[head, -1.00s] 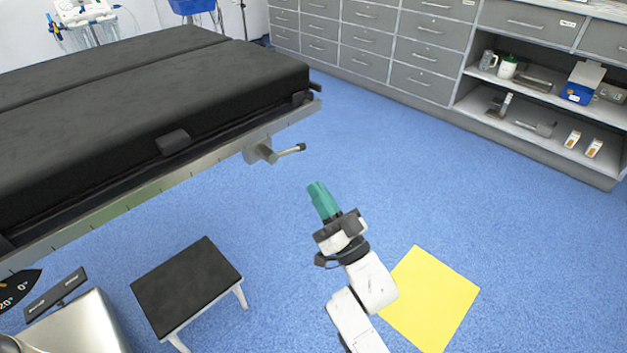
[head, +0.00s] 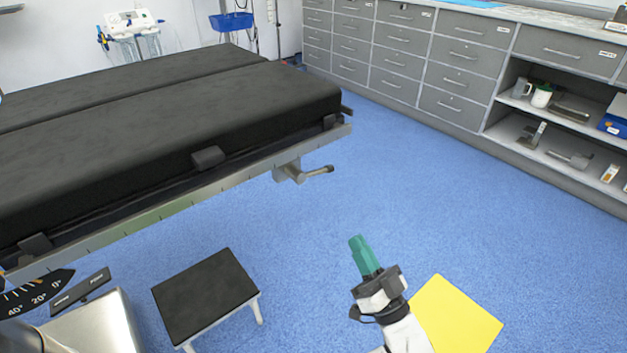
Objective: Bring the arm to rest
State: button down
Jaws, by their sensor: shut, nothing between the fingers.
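My gripper (head: 358,242) is at the lower middle of the head view, at the end of my white arm. Its green fingers are shut with nothing between them. They point up and slightly left in the picture, over the blue floor. The gripper is apart from the operating table (head: 190,180) and from the stool. The lower part of my arm is cut off by the bottom edge of the view.
A black-topped step stool (head: 205,297) stands left of my gripper. A yellow sheet (head: 457,315) lies on the floor to the right. Grey drawer cabinets (head: 400,60) and open shelves (head: 545,125) line the back right. Blue floor (head: 420,190) between is clear.

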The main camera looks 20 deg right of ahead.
jog(key=s+d+f+m+g+h, duration=0.1)
jog(key=s+d+f+g+h, duration=0.15)
jog(key=f+g, duration=0.35)
jog(key=s+d+f+m+g+h, duration=0.1)
jog(key=s+d+f+g+h, duration=0.15)
jog(key=f+g, duration=0.35)
jog(key=s+a+f+n+g, duration=0.15)
jog(key=s+g, duration=0.45)
jog(key=s, duration=0.6)
jog(key=s+f+n+g, duration=0.1)
jog(key=s+f+g, duration=0.3)
jog(key=s, duration=0.7)
notch_tip(320, 180, up, 26)
jog(key=g+p, duration=0.1)
jog(key=p, duration=2.4)
jog(key=shift+w+r+y+p, duration=0.15)
jog(key=shift+r+y+p, duration=0.05)
jog(key=shift+y+p, duration=0.1)
